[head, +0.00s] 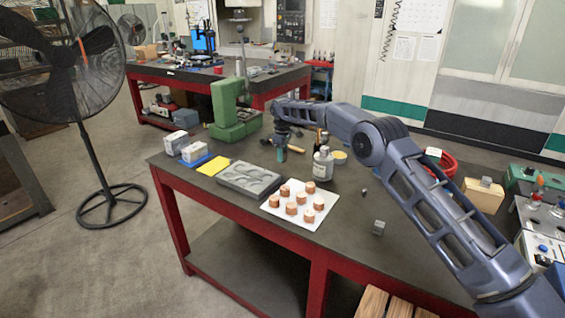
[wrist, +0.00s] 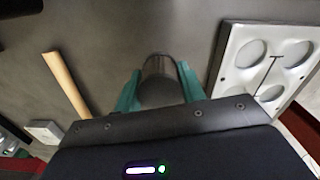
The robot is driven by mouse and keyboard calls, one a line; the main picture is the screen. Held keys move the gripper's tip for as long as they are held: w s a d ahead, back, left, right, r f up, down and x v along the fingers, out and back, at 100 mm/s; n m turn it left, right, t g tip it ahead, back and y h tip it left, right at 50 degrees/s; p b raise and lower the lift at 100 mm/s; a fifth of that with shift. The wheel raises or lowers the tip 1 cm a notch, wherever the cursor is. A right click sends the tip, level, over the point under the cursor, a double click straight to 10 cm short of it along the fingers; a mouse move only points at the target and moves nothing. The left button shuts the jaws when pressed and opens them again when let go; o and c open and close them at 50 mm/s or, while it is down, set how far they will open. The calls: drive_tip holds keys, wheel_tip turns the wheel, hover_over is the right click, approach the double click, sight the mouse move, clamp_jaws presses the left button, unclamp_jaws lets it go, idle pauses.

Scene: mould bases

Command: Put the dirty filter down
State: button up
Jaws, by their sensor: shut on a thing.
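My gripper (head: 282,154) hangs low over the back middle of the dark worktable (head: 345,212) in the head view. In the wrist view its two green fingers (wrist: 160,88) are shut on a dark grey cylinder (wrist: 160,78), which I take to be the dirty filter. The cylinder lies between the fingers with its rounded end showing. In the head view I cannot make the filter out at the fingers. Whether it touches the tabletop I cannot tell.
A wooden handle (wrist: 67,84) lies left of my gripper in the wrist view; a pale plate with round recesses (wrist: 268,58) lies right. In the head view, a grey mould (head: 250,180), copper pieces on a white sheet (head: 322,205), a grey bottle (head: 323,165) and a green machine (head: 232,112) stand around.

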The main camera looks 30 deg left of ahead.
drive_tip(key=shift+f, duration=1.95)
drive_tip(key=shift+f, duration=0.1)
drive_tip(key=o, duration=1)
drive_tip(key=shift+c, duration=0.2)
wheel_tip(320, 180, up, 12)
drive_tip(key=shift+r, duration=0.15)
